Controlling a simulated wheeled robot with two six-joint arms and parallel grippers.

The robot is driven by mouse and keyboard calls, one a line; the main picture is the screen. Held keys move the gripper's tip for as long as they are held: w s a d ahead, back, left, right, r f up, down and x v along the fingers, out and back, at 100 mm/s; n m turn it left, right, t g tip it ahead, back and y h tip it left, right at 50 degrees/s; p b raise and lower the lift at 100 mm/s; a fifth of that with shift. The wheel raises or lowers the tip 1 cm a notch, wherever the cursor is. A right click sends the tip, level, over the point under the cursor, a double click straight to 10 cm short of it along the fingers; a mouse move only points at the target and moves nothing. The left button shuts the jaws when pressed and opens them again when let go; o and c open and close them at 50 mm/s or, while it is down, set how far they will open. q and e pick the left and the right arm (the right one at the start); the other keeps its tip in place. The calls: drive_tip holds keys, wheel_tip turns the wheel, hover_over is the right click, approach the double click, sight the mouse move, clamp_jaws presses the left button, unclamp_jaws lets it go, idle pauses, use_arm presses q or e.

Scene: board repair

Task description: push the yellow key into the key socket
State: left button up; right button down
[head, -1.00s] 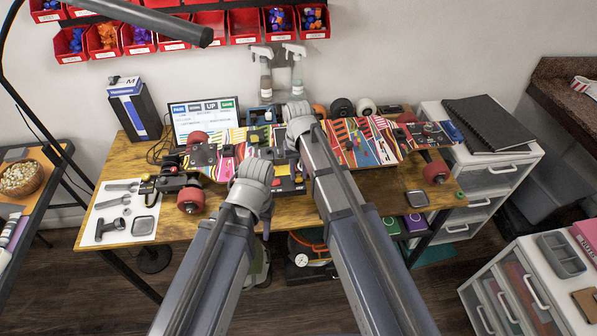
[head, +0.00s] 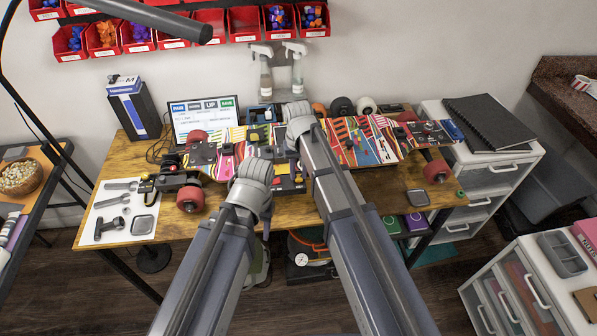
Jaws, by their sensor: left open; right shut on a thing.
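The long, brightly patterned skateboard-like board (head: 378,137) lies across the table on red wheels. My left gripper (head: 266,151) is open at the middle of the board, mostly hidden by its own wrist. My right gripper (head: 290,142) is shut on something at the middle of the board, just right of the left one. What it holds is hidden behind its wrist and arm; I take it to be the yellow key. I cannot make out the key socket. Whether the key touches it cannot be told.
A screen (head: 204,117) stands behind the board. Two spray bottles (head: 266,77) stand at the back. A white mat (head: 107,226) with tools lies at the table's left. A small grey tray (head: 417,198) lies at the right front. White drawers (head: 485,172) stand to the right.

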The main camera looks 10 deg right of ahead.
sight(298, 171)
drive_tip(key=shift+f, duration=0.15)
drive_tip(key=shift+c, duration=1.4)
unclamp_jaws()
drive_tip(key=shift+r, duration=0.2)
drive_tip(key=shift+r+p, duration=1.35)
drive_tip(key=shift+p, duration=0.15)
wheel_tip(298, 171, up, 6)
drive_tip(key=p, duration=0.6)
